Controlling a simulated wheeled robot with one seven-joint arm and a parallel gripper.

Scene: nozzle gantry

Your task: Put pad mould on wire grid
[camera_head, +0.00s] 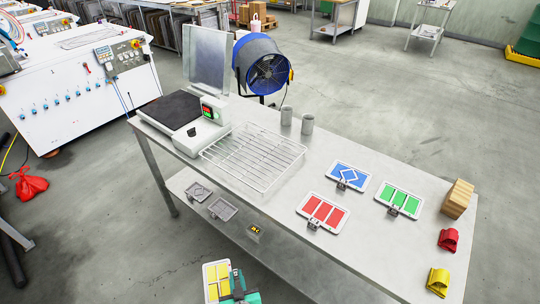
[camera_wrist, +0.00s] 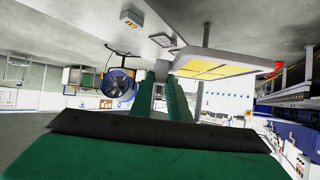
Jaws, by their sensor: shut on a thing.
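A white-framed mould with yellow panels (camera_head: 211,277) is at the bottom of the head view, in front of the table. My gripper (camera_head: 232,285), with green fingers, is shut on its edge. In the wrist view the mould (camera_wrist: 222,67) extends to the right of the green fingers (camera_wrist: 165,88), its yellow panels partly visible. The wire grid (camera_head: 254,157) lies on the table top, to the right of the scale, and looks empty. The held mould is apart from the grid, nearer to me.
Red (camera_head: 323,212), blue (camera_head: 348,176) and green (camera_head: 399,199) panelled moulds lie on the table (camera_head: 270,196) right of the grid. Two grey cups (camera_head: 307,124) stand behind it. The scale (camera_head: 200,134) is left. Grey trays (camera_head: 222,209) sit on the lower shelf.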

